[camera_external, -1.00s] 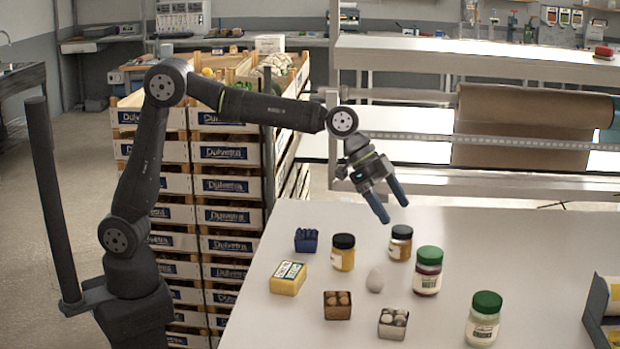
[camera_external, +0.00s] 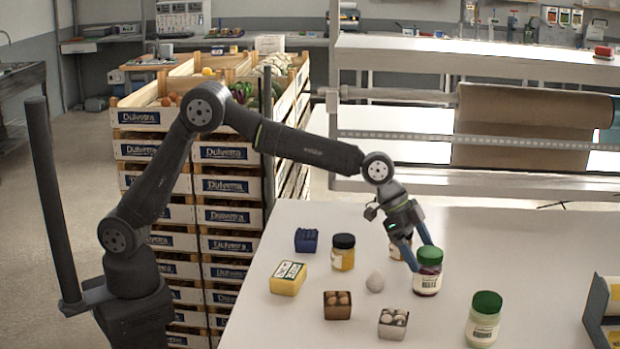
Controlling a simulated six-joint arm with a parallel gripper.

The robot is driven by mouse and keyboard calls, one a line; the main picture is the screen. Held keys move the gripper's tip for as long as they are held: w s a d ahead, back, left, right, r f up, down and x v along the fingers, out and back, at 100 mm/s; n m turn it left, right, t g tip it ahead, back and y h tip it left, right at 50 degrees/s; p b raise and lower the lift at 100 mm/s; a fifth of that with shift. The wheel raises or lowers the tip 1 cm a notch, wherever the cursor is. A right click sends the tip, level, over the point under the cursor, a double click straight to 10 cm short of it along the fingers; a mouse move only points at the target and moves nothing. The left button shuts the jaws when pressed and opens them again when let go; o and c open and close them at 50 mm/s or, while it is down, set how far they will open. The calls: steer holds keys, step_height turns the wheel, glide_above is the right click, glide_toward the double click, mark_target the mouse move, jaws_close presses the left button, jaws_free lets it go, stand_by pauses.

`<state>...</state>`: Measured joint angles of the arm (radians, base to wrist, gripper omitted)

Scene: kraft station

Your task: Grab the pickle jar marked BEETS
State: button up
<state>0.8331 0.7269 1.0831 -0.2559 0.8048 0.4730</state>
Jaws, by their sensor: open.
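The jar with dark red contents, a green lid and a pale label (camera_external: 427,271) stands upright on the white table. In the earlier view its label seems to read BEETS. My gripper (camera_external: 421,260) is open, with its blue fingers reaching down at this jar's lid and upper part. One finger is in front of its left side; the other is partly hidden behind the lid. I cannot tell whether they touch the jar. A second green-lidded jar (camera_external: 483,321) with pale contents stands nearer the front right.
A small dark-lidded jar (camera_external: 398,249) stands just behind my left finger, partly covered. The table's right side is mostly clear.

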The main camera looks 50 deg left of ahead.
mark_target(429, 267)
steer(key=x, duration=0.5)
steer(key=shift+c, duration=0.4)
steer(key=c, duration=1.4)
steer(key=shift+r, duration=0.15)
steer(key=shift+c, duration=0.2)
